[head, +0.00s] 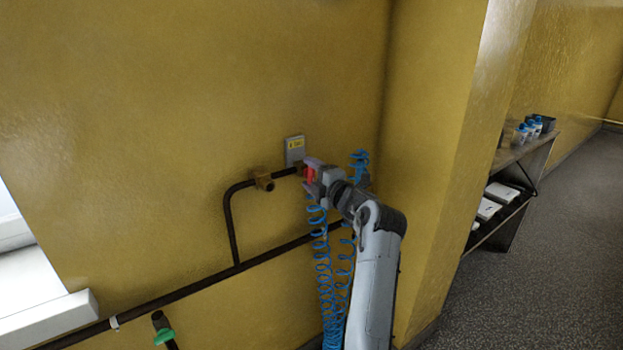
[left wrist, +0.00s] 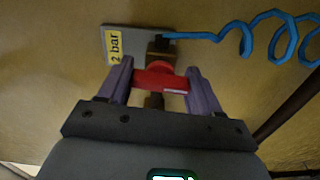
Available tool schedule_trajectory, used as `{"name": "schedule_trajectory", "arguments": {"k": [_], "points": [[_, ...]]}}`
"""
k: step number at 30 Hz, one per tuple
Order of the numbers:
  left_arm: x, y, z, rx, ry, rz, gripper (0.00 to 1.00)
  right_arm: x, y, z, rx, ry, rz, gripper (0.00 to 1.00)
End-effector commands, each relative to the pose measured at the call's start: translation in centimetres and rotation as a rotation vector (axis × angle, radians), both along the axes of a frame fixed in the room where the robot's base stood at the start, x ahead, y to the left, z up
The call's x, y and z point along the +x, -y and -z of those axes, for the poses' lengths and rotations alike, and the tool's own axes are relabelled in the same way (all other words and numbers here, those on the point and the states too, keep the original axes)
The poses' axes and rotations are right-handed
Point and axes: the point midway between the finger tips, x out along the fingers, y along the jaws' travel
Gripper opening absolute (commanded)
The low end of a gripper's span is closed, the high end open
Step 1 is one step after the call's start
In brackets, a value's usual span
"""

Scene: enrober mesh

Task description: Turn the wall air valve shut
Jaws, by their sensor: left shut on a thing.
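The wall air valve has a red handle (head: 310,174) at the right end of a dark pipe on the yellow wall. In the left wrist view the red handle (left wrist: 165,80) lies crosswise to the brass fitting (left wrist: 153,101) behind it. My left gripper (left wrist: 160,68) has its purple-grey fingers on both sides of the handle and is shut on it. In the head view this left gripper (head: 314,184) covers part of the valve. My right gripper is not in view.
A grey plate marked "2 bar" (left wrist: 115,45) sits beside the valve, and coiled blue hoses (head: 322,260) hang below. A green-handled valve (head: 164,336) is at lower left. A shelf (head: 512,150) stands at right.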

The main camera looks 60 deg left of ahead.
Motion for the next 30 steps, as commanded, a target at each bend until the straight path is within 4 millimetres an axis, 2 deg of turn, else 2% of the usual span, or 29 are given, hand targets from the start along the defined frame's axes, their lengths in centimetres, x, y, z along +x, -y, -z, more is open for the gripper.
{"name": "schedule_trajectory", "arguments": {"k": [9,22,23,27,30], "points": [[0.05,0.01,0.04,0.005,0.089,0.002,0.33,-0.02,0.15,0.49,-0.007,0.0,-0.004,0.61],[0.05,0.01,0.01,0.005,0.098,0.001,0.33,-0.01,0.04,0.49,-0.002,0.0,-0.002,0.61],[0.04,0.01,0.01,0.005,0.098,0.001,0.65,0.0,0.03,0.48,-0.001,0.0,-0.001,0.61],[0.04,0.01,0.0,0.005,0.097,0.001,0.87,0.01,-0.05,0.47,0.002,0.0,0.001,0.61],[0.03,0.01,0.0,0.005,0.096,0.001,0.89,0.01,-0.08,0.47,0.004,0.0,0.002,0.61]]}}
